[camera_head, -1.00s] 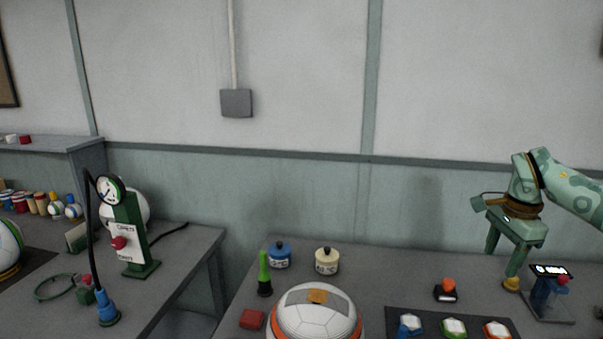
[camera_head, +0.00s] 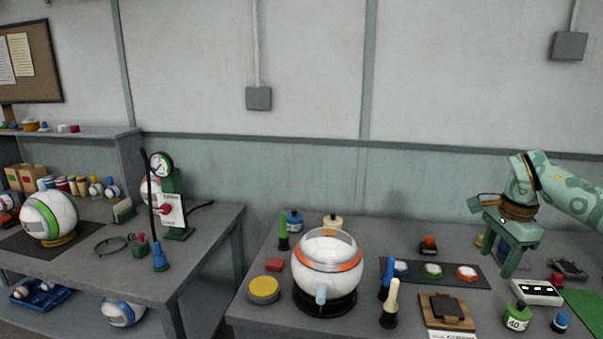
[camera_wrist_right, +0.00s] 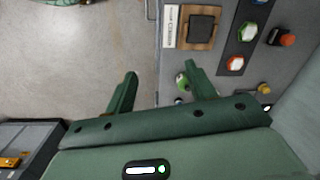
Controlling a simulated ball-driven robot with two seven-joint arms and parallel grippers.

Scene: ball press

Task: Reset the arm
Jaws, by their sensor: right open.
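My right arm is green and comes in from the right in the head view. Its right gripper (camera_head: 497,262) hangs fingers-down over the right part of the table, in front of a small dark stand. Its jaws are apart. In the right wrist view the right gripper (camera_wrist_right: 160,77) shows two green fingers spread with nothing between them. Grey floor and the table edge lie beyond the fingers. My left gripper is in neither view.
A white and orange ball (camera_head: 328,262) sits on a dark ring on the table. A wooden block (camera_head: 460,322), a green weight (camera_head: 517,318) and a white panel (camera_head: 537,292) are near the gripper. A gauge stand (camera_head: 174,205) is on the left bench.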

